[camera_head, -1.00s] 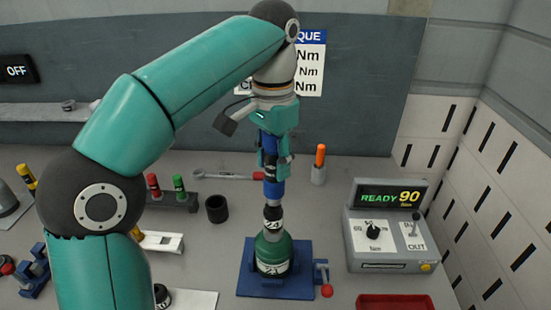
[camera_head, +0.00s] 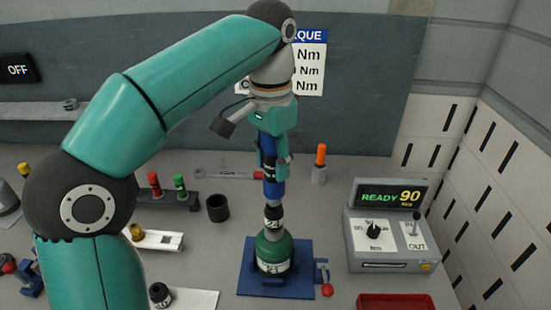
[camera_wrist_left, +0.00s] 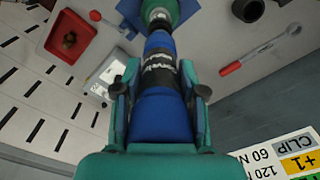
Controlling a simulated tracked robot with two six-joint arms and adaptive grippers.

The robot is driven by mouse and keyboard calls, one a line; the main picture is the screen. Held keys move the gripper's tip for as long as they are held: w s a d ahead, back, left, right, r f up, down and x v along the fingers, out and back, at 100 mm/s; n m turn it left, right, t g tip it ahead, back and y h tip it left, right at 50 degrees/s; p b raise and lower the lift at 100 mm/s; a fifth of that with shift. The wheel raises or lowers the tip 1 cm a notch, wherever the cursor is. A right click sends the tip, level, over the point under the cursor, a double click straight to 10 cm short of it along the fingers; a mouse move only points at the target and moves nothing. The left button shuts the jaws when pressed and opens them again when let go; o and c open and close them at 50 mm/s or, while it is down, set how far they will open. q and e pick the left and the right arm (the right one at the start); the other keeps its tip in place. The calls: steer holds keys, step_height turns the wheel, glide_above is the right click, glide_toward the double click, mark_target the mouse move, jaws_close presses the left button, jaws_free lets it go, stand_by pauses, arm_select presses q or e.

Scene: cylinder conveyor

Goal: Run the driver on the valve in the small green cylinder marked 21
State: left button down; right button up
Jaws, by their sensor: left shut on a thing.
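My left gripper (camera_head: 272,150) is shut on the blue driver (camera_head: 273,186) and holds it upright. The left wrist view also shows the driver (camera_wrist_left: 163,112) between the two fingers. The small green cylinder (camera_head: 271,248) stands upright in a blue clamp base (camera_head: 290,290), and its white label reads 21. The driver's black lower end (camera_head: 273,212) is in line above the cylinder's neck and appears to meet it. The valve is hidden at that join, so I cannot tell how far it is seated. My right gripper is not in view.
A grey control box (camera_head: 390,235) reading READY 90 stands right of the clamp. A red tray (camera_head: 395,302) lies in front of it. A black cup (camera_head: 217,208), a plug rack (camera_head: 170,200), a wrench (camera_head: 228,175) and an orange-topped holder (camera_head: 319,172) stand around.

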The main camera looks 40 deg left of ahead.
arm_select(q)
steer(key=shift+f+b, duration=0.35)
steer(key=shift+f, duration=0.1)
stand_by(0.6)
steer(key=shift+r+p, duration=0.1)
steer(key=shift+p, duration=0.25)
steer(key=shift+s+f+p, duration=0.1)
steer(key=shift+f+p, duration=0.25)
stand_by(1.2)
steer(key=shift+r+p, duration=0.1)
steer(key=shift+p, duration=0.2)
steer(key=shift+f, duration=0.25)
stand_by(0.5)
steer(key=shift+f+p, duration=0.25)
steer(key=shift+p, duration=0.85)
stand_by(0.7)
steer(key=shift+p, duration=0.35)
